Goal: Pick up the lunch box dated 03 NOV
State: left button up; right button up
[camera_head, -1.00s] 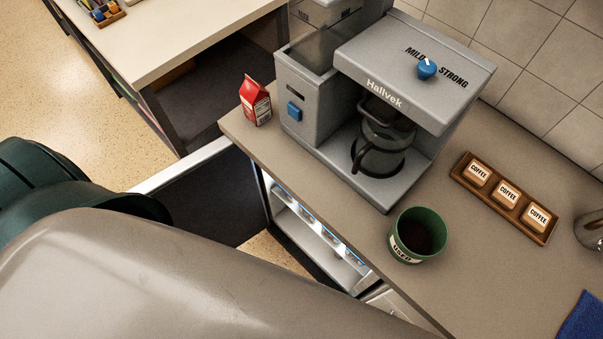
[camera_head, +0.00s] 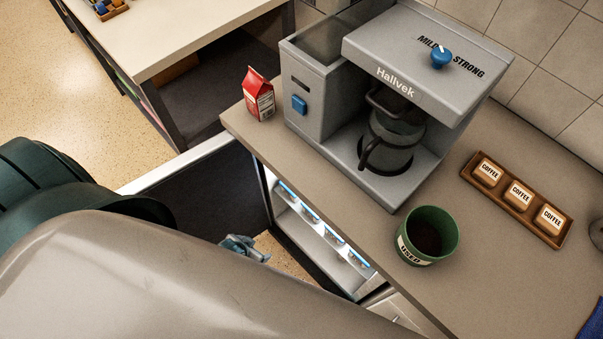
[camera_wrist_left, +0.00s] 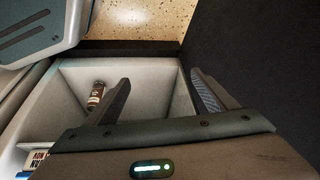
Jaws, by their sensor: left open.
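My left gripper (camera_head: 243,248) shows small in the head view, beside the opening of a lit fridge (camera_head: 360,265) under the counter. In the left wrist view, my left gripper (camera_wrist_left: 160,95) is open, its fingers apart with nothing between them. Beyond them is a pale, box-shaped interior (camera_wrist_left: 65,110). A white lettered item (camera_wrist_left: 38,160) is cut off at the lower left; I cannot read a full date on it. My right gripper is not in view.
The fridge door (camera_head: 220,180) stands open. A small brown labelled container (camera_wrist_left: 97,93) is near the left finger.

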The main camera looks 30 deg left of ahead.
pick_arm(q)
jog(key=w+d+r+t+b, duration=0.1)
jog(key=w+r+t+b, duration=0.1)
jog(key=w+r, duration=0.6)
jog(key=w+d+r+t+h+b, duration=0.1)
jog(key=w+r+b, duration=0.1)
jog(key=w+r, duration=0.7)
notch_tip(320, 180, up, 5)
jog(key=shift+r+t, duration=0.1)
jog(key=shift+t, duration=0.3)
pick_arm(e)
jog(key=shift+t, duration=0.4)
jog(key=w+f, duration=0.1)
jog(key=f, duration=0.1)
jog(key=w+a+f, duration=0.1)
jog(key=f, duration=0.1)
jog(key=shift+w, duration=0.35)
pick_arm(q)
jog(key=x, duration=1.1)
jog(key=shift+d, duration=0.1)
jog(key=shift+w+f, duration=0.3)
jog(key=shift+f, duration=0.25)
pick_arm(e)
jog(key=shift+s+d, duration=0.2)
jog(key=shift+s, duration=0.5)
